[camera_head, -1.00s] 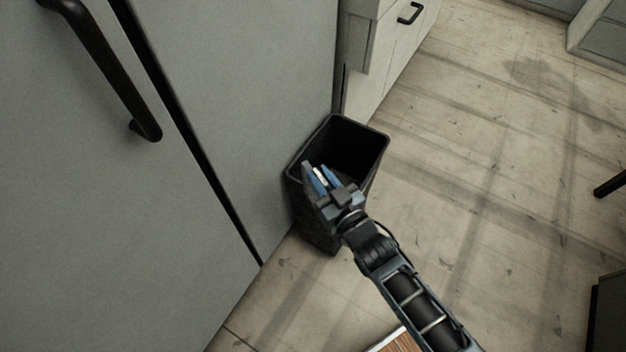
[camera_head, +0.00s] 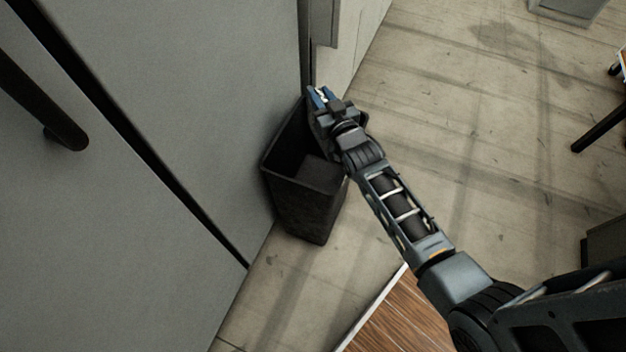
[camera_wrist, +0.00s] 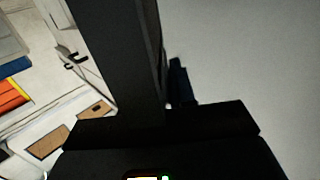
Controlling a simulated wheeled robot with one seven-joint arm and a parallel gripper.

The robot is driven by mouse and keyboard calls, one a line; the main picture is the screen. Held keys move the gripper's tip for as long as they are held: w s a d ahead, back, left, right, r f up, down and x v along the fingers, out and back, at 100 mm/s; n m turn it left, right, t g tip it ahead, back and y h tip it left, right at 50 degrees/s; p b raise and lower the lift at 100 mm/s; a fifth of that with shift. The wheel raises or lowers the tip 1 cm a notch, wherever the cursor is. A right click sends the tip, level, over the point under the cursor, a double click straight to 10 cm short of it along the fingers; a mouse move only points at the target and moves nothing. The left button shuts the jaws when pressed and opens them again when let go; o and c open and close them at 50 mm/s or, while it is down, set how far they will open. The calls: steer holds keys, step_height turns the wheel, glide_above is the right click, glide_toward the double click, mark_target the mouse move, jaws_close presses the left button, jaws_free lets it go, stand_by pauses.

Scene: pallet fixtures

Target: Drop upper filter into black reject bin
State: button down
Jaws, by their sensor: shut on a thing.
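The black reject bin (camera_head: 307,205) stands on the floor against the grey cabinet front, its open top facing up. My gripper (camera_head: 320,97) is over the far part of the bin's opening in the head view. Its fingers are shut on a small pale thing, the filter (camera_head: 322,94), of which only a sliver shows between the blue fingertips. The near part of the bin's inside shows and looks empty. My gripper and wrist hide the far rim. In the wrist view dark gripper parts fill the middle, and the filter cannot be made out.
The tall grey cabinet (camera_head: 200,110) with a black handle (camera_head: 40,105) closes off the left side. A wooden tabletop (camera_head: 400,318) edge lies below my arm. The floor (camera_head: 470,130) right of the bin is open. A dark table leg (camera_head: 600,128) stands at the far right.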

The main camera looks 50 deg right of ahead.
steer(key=shift+d+f, duration=0.45)
steer(key=shift+d, duration=0.2)
step_height(320, 180, down, 6)
steer(key=b, duration=0.5)
steer(key=shift+r, duration=0.15)
steer(key=c, duration=0.8)
jaws_free()
steer(key=shift+c, duration=0.2)
steer(key=v, duration=0.8)
steer(key=shift+w, duration=0.1)
